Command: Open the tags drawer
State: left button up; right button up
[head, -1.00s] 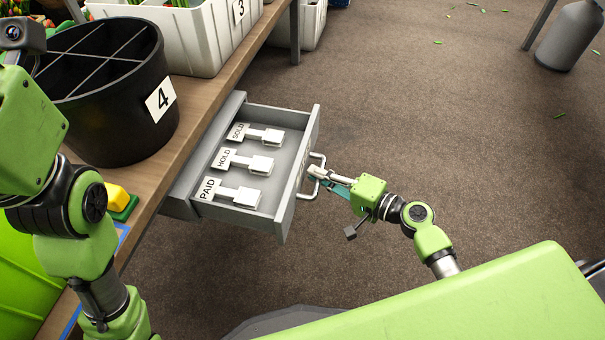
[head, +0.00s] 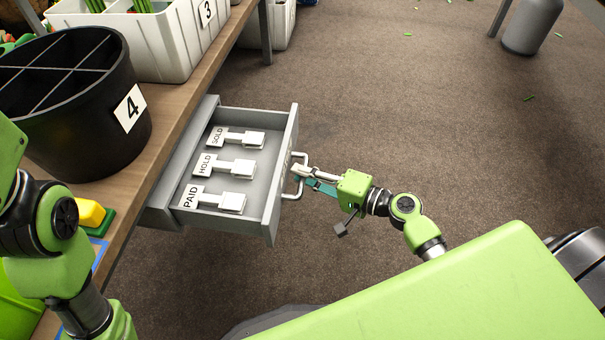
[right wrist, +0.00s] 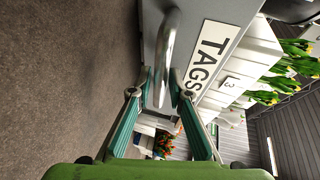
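The tags drawer (head: 286,150) is grey and stands pulled well out from under the wooden table. Inside lie three white clip tags reading SOLD (head: 240,138), HOLD (head: 230,166) and PAID (head: 215,200). Its front bears a TAGS label (right wrist: 207,55) and a metal bar handle (right wrist: 168,45), which also shows in the head view (head: 301,158). My right gripper (head: 299,178) is at the handle. In the right wrist view its fingers (right wrist: 162,88) are closed in on both sides of the bar. My left arm shows at the left edge; its gripper is out of frame.
The wooden table (head: 150,188) carries a black divided bucket marked 4 (head: 75,135), a white crate marked 3 (head: 180,40) and a yellow and green block (head: 92,215). A grey cylinder (head: 530,25) stands far right.

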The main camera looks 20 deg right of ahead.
jog(key=v, duration=1.1)
jog(key=shift+s, duration=0.25)
jog(key=shift+d, duration=0.2)
